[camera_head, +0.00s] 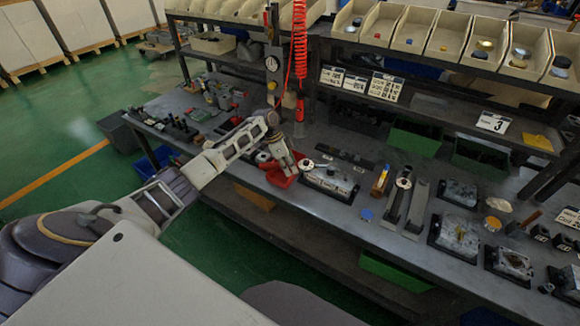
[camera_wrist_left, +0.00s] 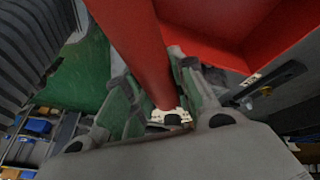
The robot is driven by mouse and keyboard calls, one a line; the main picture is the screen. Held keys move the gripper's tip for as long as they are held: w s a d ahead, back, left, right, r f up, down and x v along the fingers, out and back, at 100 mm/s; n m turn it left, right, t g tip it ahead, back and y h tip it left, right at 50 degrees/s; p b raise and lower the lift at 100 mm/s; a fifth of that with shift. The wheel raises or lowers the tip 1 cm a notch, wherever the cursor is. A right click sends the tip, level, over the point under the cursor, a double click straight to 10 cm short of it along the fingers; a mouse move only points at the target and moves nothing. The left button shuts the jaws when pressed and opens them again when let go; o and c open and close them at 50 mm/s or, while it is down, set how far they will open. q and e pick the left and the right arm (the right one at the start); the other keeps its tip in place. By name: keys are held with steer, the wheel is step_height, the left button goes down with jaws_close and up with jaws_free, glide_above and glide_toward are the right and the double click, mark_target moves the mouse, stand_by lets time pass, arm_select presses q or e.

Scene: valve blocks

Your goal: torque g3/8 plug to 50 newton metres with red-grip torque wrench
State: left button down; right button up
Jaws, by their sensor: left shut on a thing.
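In the left wrist view, my left gripper (camera_wrist_left: 155,90) is shut around a long red cylindrical grip (camera_wrist_left: 137,40), which looks like the handle of the red-grip torque wrench. Its head end is out of that view. In the head view, my left gripper (camera_head: 286,162) is over the bench beside a red tray (camera_head: 280,180); the grip is hard to make out there. A valve block (camera_head: 330,180) sits just right of the tray, and more blocks (camera_head: 459,236) (camera_head: 510,262) stand farther right. I cannot tell which holds the G3/8 plug. My right gripper is not in view.
A red coiled hose (camera_head: 300,45) hangs above the bench behind my left gripper. Two long grey holders (camera_head: 417,205) lie between the blocks. A shelf of parts bins (camera_head: 447,38) runs along the back. The bench's front edge (camera_head: 340,215) is close to my arm.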

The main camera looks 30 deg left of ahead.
arm_select(q)
steer(key=shift+d+r+p, duration=0.1)
steer(key=shift+p, duration=0.2)
steer(key=shift+s+d+n+p, duration=0.2)
steer(key=shift+s+n+p, duration=0.15)
steer(key=shift+p, duration=0.5)
steer(key=shift+s+d+p, duration=0.1)
steer(key=shift+p, duration=0.25)
steer(key=shift+s+d+n+t+p, duration=0.3)
steer(key=shift+s+d+n+p, duration=0.05)
steer(key=shift+s+n, duration=0.2)
steer(key=shift+s+d, duration=0.2)
steer(key=shift+s+d+n+t+y, duration=0.3)
steer(key=shift+s+d+n+t, duration=0.1)
steer(key=shift+s+d+n, duration=0.45)
steer(key=shift+s+d+n, duration=0.2)
steer(key=shift+n, duration=0.15)
stand_by(0.5)
steer(key=shift+s+d+n+t, duration=0.3)
steer(key=shift+s+d+n, duration=0.3)
steer(key=shift+d, duration=0.15)
